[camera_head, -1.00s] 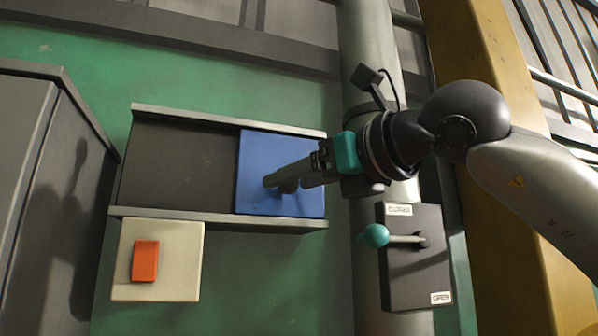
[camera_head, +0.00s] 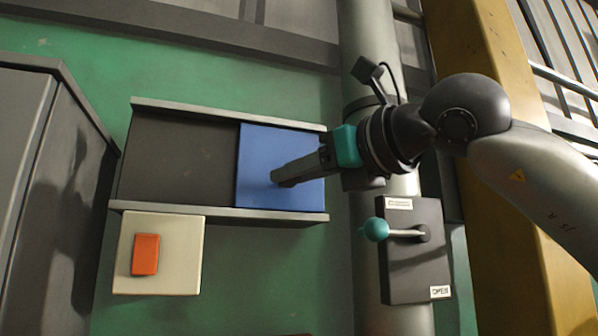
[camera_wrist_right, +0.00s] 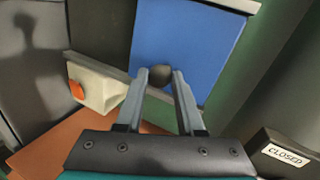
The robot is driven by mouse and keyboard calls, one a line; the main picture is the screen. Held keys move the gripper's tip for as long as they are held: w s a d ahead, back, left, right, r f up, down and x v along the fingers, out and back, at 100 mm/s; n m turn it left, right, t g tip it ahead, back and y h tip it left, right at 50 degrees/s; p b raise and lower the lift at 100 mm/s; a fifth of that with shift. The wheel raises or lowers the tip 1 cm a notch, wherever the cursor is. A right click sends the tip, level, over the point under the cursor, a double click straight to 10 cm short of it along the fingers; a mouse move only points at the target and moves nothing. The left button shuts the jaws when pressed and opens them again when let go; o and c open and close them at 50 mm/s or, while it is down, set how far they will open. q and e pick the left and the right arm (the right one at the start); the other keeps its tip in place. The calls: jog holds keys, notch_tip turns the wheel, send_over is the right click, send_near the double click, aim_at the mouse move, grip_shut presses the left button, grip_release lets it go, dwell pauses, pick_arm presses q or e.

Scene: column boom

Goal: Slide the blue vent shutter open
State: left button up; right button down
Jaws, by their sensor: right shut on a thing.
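The blue vent shutter (camera_head: 255,150) is a flat square panel between two grey rails, at the right end of the frame in the head view. The dark surface (camera_head: 178,160) to its left is uncovered. My right gripper (camera_head: 280,178) reaches in from the right, in front of the shutter. In the right wrist view the blue shutter (camera_wrist_right: 190,45) fills the upper middle, and the gripper's fingers (camera_wrist_right: 160,80) are shut on a dark round knob (camera_wrist_right: 160,75) in front of it. In the head view the fingers hide the knob. My left gripper is not in view.
A cream box with an orange switch (camera_head: 145,255) is below the lower rail (camera_head: 220,215). A lever box with a teal knob (camera_head: 375,230) is on the grey pipe at right. A grey cabinet (camera_head: 50,180) stands at left, and a yellow beam (camera_head: 490,200) at right.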

dwell(0.8)
jog(key=s+a+b, duration=0.1)
jog(key=a, duration=0.3)
jog(key=s+a+b, duration=0.1)
jog(key=s+a, duration=0.1)
jog(key=a, duration=0.2)
jog(key=s+a+b, duration=0.1)
jog(key=a+b, duration=0.1)
jog(key=a, duration=0.3)
jog(key=shift+s+r, duration=0.1)
jog(key=shift+s, duration=0.1)
jog(key=c, duration=0.5)
grip_release()
jog(key=shift+b+v, duration=2.7)
jog(key=shift+v, duration=4.9)
